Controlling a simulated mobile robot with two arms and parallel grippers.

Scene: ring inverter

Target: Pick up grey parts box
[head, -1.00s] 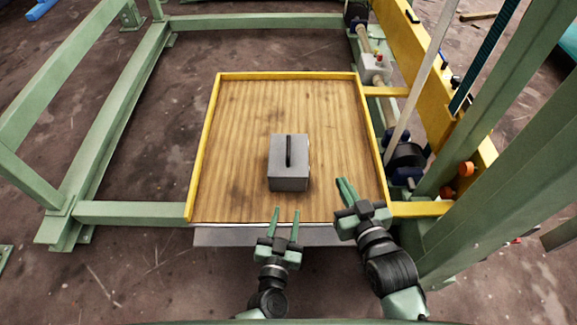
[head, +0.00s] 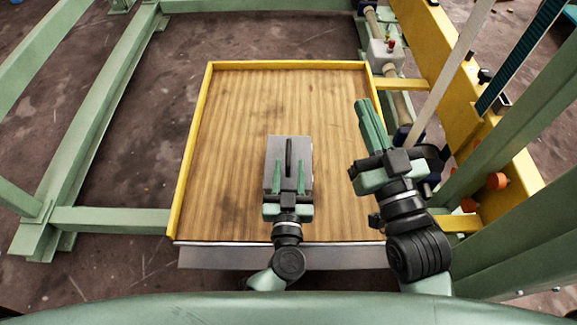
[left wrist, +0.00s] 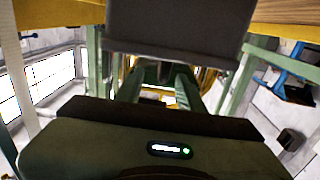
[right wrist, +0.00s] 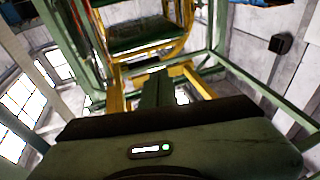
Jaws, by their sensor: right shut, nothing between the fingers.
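The grey parts box (head: 276,147), with a dark handle (head: 289,150) on top, sits on the wooden board of a yellow-rimmed tray (head: 205,110). My left gripper (head: 289,172) is open, its fingers spread apart at the near part of the box, one to each side of the handle's line. The handle is not gripped. In the left wrist view a dark grey block that looks like the box (left wrist: 178,30) fills the top middle, beyond the open fingers (left wrist: 160,85). My right gripper (head: 368,115) is shut and empty over the tray's right side, apart from the box.
Green frame beams (head: 110,220) run along the left and front. A yellow beam (head: 465,110), rollers and a green post (head: 480,170) stand close at the right, near my right arm. The board around the box is clear.

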